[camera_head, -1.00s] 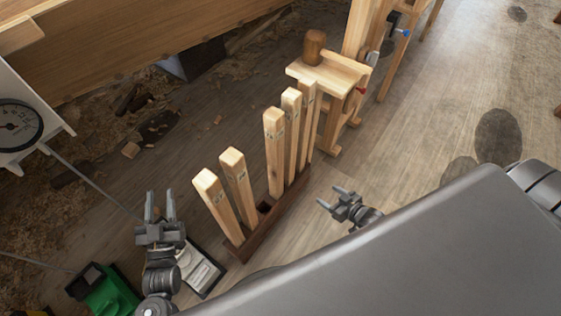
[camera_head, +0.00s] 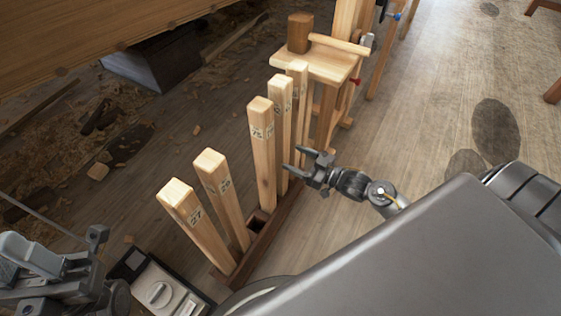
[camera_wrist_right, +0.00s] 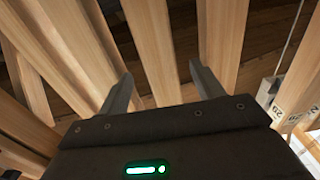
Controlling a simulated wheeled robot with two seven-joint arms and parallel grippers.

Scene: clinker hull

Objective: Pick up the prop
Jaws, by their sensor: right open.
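Several wooden props stand upright in a dark slotted rack (camera_head: 262,252). A prop marked 75 (camera_head: 262,150) stands near the middle. Props marked 27 (camera_head: 195,225) and 29 (camera_head: 222,195) stand at the near end, and others (camera_head: 279,115) stand close together at the far end. My right gripper (camera_head: 294,160) is open beside the far props, its fingers pointing at them. In the right wrist view one prop (camera_wrist_right: 151,50) shows beyond and between the open fingers (camera_wrist_right: 160,72). I cannot tell whether they touch it. My left gripper (camera_head: 60,265) is at the lower left, its jaws unclear.
A wooden stand (camera_head: 325,65) with a brown block on top is just behind the far props. A grey and white device (camera_head: 160,290) lies at the rack's near end. Wood shavings and scraps cover the floor at left.

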